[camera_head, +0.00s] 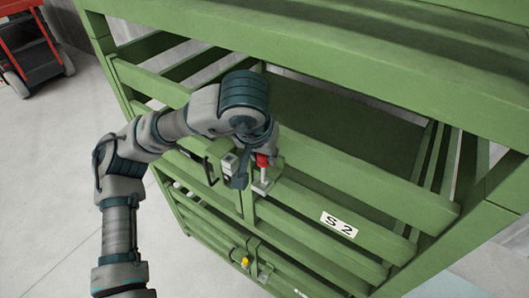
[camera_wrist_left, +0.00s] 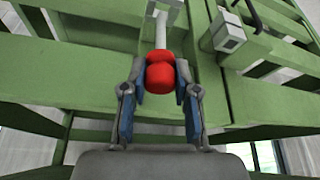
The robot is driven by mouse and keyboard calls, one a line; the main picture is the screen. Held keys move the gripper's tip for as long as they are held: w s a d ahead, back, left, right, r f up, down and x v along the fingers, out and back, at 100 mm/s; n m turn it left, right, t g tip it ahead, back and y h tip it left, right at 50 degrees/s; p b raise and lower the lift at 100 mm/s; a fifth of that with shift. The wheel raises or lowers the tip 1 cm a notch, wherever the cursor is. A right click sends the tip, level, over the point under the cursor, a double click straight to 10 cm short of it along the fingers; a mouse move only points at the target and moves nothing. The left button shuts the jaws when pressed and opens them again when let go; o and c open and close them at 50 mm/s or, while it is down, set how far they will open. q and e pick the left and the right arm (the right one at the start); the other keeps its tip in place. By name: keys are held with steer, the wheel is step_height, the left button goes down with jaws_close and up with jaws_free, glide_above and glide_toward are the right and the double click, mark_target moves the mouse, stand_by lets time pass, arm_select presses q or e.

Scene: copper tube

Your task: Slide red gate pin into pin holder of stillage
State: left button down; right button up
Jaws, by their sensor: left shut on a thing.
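The red gate pin has a red knob (camera_head: 262,160) and a pale metal shaft, and stands at the front of the green stillage (camera_head: 330,165). In the left wrist view the red knob (camera_wrist_left: 160,76) is between the fingers of my left gripper (camera_wrist_left: 160,90), which is shut on it. The shaft runs from the knob to a grey metal bracket, the pin holder (camera_wrist_left: 172,8), which also shows in the head view (camera_head: 263,187). How deep the shaft sits in it cannot be told. My left gripper (camera_head: 254,170) is partly hidden by its wrist. My right gripper is not in view.
A square metal latch block (camera_wrist_left: 228,38) is beside the pin on the gate rail. A yellow-topped pin (camera_head: 245,262) sits lower on the stillage. An S2 label (camera_head: 339,224) is at right. A red wheeled machine (camera_head: 30,50) stands far left on open floor.

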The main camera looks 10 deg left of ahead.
mark_target(262, 175)
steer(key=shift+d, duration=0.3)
arm_select(q)
steer(key=shift+a, duration=0.25)
stand_by(0.4)
steer(key=shift+f+b, duration=0.55)
steer(key=shift+f, duration=0.25)
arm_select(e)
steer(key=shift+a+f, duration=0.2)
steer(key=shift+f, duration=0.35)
arm_select(q)
steer(key=shift+f+b, duration=2.1)
steer(key=shift+f, duration=0.8)
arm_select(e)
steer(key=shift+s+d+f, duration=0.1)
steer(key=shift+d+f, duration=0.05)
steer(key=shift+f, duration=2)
arm_select(q)
steer(key=c, duration=0.8)
jaws_free()
steer(key=shift+r, duration=0.1)
